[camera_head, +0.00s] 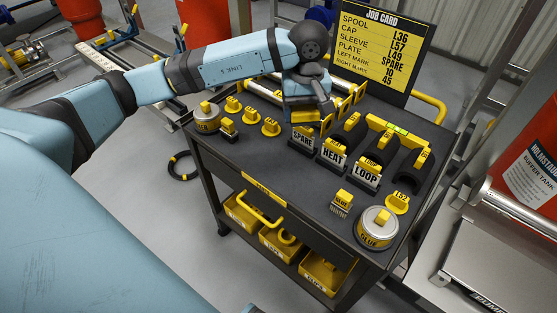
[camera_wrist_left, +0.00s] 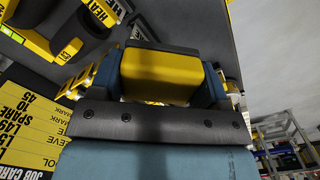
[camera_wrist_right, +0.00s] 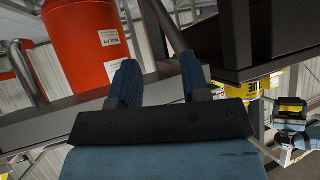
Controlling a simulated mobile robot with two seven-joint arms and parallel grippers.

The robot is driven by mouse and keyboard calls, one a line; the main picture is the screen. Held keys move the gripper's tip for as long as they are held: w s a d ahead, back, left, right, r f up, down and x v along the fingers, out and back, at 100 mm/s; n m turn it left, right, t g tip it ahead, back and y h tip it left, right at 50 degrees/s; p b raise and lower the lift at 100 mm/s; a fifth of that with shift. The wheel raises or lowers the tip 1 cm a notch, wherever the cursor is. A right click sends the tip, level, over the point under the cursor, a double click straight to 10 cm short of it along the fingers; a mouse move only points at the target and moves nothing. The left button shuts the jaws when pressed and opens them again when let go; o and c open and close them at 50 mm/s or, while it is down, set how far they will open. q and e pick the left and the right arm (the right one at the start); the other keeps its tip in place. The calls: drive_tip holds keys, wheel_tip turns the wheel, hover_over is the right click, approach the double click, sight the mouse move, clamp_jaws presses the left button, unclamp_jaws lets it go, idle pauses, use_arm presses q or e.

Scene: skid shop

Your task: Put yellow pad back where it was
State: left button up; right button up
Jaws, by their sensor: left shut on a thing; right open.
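The yellow pad (camera_wrist_left: 158,74) is a yellow block with a dark grey top edge, held between the blue fingers of my left gripper (camera_wrist_left: 160,85) in the left wrist view. In the head view my left gripper (camera_head: 304,110) points down over the black cart top, just behind the SPARE label block (camera_head: 302,139). A bit of yellow shows at its fingers; I cannot tell whether it touches the cart. My right gripper (camera_wrist_right: 156,82) is open and empty in the right wrist view, away from the cart top.
The black cart (camera_head: 270,165) carries HEAT (camera_head: 333,156) and LOOP (camera_head: 366,177) blocks, dark curved holders, yellow caps and a glue tin (camera_head: 377,228). The job card board (camera_head: 383,40) stands at the back. A red tank (camera_wrist_right: 85,45) is near my right gripper.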

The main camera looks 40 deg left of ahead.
sight(279, 171)
use_arm(q)
drive_tip(key=s+a+r+n+b, duration=0.15)
drive_tip(key=s+a+n, duration=0.25)
drive_tip(key=n, duration=0.5)
wheel_tip(279, 171, down, 19)
drive_tip(key=shift+r+b, duration=0.1)
drive_tip(key=shift+b, duration=0.25)
use_arm(e)
drive_tip(key=shift+w+f, duration=0.2)
drive_tip(key=shift+f, duration=0.2)
drive_tip(key=shift+f, duration=0.15)
use_arm(q)
drive_tip(key=o, duration=0.5)
drive_tip(key=shift+f, duration=0.25)
drive_tip(key=shift+c, duration=0.2)
drive_tip(key=o, duration=0.4)
drive_tip(key=shift+r, duration=0.15)
use_arm(e)
drive_tip(key=shift+r, duration=0.2)
